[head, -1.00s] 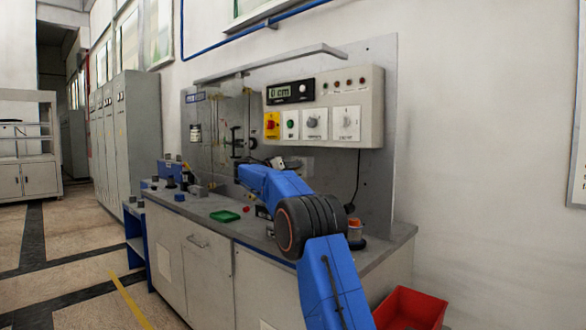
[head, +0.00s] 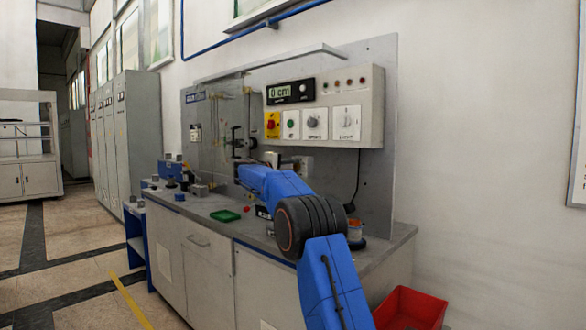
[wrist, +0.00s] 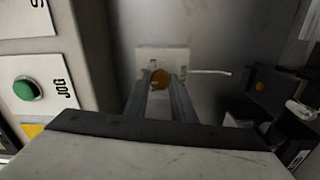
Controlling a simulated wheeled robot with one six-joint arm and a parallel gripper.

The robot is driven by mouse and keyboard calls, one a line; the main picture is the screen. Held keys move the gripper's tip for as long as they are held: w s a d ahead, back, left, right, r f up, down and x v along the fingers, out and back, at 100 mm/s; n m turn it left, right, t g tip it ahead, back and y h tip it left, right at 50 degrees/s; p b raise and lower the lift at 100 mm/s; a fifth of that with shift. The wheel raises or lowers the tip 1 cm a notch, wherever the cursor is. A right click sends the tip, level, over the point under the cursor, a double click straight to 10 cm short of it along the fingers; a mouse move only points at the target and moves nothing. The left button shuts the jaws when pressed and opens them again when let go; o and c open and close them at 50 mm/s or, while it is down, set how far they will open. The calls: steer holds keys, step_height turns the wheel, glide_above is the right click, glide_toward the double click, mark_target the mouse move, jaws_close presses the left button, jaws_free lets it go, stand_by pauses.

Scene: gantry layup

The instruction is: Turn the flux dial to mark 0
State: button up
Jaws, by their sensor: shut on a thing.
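The flux dial is an amber-brown round knob (wrist: 160,78) on a small pale plate (wrist: 160,55) on the grey backboard, seen in the wrist view. My gripper (wrist: 161,88) is shut on the knob, with one finger on each side of it. The markings on the plate are too small and too covered to read, so the dial's setting cannot be told. In the head view the plate (head: 304,164) shows below the control box; my arm and gripper hide the knob there.
A grey control box (head: 372,100) with a display, switches and knobs hangs just above. Its green JOG button (wrist: 26,88) is at the left of the wrist view. A green tray (head: 225,216) lies on the bench; a red bin (head: 412,308) stands on the floor.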

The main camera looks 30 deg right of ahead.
steer(key=n, duration=0.6)
steer(key=shift+f+n, duration=0.1)
steer(key=shift+n, duration=0.2)
steer(key=n, duration=0.6)
steer(key=shift+f, duration=0.1)
steer(key=shift+n, duration=0.3)
steer(key=o, duration=1.1)
steer(key=shift+a, duration=0.1)
steer(key=shift+c, duration=0.2)
steer(key=v, duration=1.7)
steer(key=shift+a, duration=0.15)
steer(key=shift+s, duration=0.1)
